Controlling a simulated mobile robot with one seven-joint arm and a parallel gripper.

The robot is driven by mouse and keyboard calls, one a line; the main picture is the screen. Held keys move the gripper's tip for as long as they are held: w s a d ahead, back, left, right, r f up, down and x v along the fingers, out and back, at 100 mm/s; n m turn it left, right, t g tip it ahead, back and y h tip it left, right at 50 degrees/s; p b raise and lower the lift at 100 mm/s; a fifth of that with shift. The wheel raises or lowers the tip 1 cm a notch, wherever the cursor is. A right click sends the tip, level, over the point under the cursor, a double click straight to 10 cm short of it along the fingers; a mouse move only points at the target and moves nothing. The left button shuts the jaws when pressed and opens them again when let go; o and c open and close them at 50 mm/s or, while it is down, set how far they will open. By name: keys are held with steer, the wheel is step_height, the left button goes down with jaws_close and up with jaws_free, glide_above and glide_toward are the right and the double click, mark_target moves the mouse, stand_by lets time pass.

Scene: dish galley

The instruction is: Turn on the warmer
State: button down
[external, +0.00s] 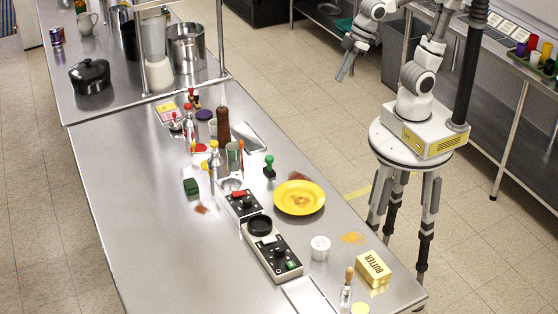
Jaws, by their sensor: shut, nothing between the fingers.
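A low unit with a dark panel, a black round top and a green knob (279,257) sits on the steel counter. Beside it, farther back, is a smaller unit with a red switch and black knobs (242,205). I cannot tell for sure which is the warmer, nor whether either is on. My gripper (342,74) is shut and empty, pointing down over the floor behind the counter's right edge. It is well apart from both units and touches nothing.
A yellow plate (299,197), a butter box (373,269), a white canister (320,247) and a green-handled stamp (269,167) stand near the units. Bottles and a pepper mill (223,125) crowd the counter farther back. The counter's left front is clear.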

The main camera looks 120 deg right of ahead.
steer(key=w+d+f+b, duration=0.1)
steer(key=w+f+b, duration=0.35)
steer(key=w, duration=1.15)
steer(key=g, duration=0.1)
glide_above(234, 194)
steer(key=s, duration=0.5)
step_height(234, 194, down, 16)
steer(key=shift+s+d+r+b, duration=0.15)
steer(key=shift+b, duration=0.2)
steer(key=x, duration=0.9)
steer(key=s+p+x, duration=0.1)
steer(key=x, duration=0.4)
